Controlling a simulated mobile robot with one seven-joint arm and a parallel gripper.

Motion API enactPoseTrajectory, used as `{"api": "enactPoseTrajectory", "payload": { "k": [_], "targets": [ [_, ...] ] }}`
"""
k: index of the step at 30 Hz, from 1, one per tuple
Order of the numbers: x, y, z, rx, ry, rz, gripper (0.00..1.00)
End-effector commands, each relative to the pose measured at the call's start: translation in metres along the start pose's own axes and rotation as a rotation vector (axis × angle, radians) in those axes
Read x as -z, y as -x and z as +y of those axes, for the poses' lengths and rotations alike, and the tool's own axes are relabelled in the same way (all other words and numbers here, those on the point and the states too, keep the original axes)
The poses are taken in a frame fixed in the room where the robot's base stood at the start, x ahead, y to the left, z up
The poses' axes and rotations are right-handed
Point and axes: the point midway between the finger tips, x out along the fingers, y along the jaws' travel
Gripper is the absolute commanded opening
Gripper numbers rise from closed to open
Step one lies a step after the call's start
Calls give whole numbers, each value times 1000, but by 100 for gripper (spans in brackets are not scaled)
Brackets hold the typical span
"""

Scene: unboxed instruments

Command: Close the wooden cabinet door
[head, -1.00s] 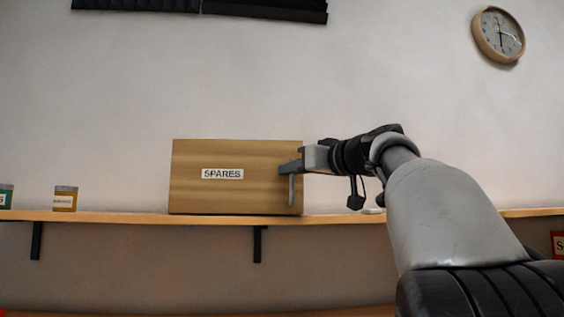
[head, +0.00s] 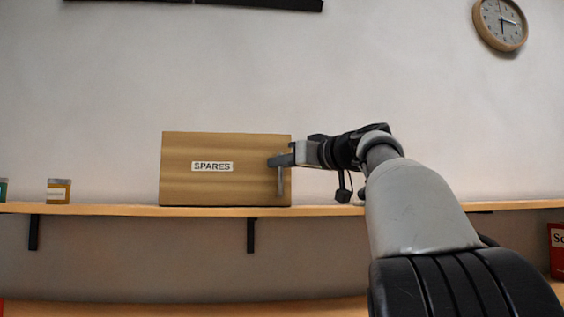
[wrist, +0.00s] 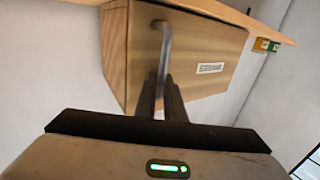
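The wooden cabinet (head: 225,186) labelled SPARES stands on the wall shelf. Its door looks flush or nearly flush with the body; I cannot tell whether a slight gap remains. A grey vertical bar handle (head: 281,184) is at the door's right edge. My gripper (head: 275,161) comes in from the right and is at the upper part of the handle. In the wrist view the handle (wrist: 166,45) runs down between my two dark fingers (wrist: 161,95), which are close together and seem to be shut on it. The contact itself is partly hidden.
The shelf (head: 120,210) runs along the wall on black brackets. A red box (head: 556,250) is at lower right. A clock (head: 501,24) hangs above.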

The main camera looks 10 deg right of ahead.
Motion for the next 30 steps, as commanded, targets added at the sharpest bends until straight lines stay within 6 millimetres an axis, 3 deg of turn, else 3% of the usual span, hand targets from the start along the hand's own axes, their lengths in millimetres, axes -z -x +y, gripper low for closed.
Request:
{"api": "enactPoseTrajectory", "payload": {
  "k": [11, 30],
  "targets": [
    [5, 9, 1, -9, 0, 15, 17],
    [2, 150, -2, -3, 1, 7, 17]
  ]
}}
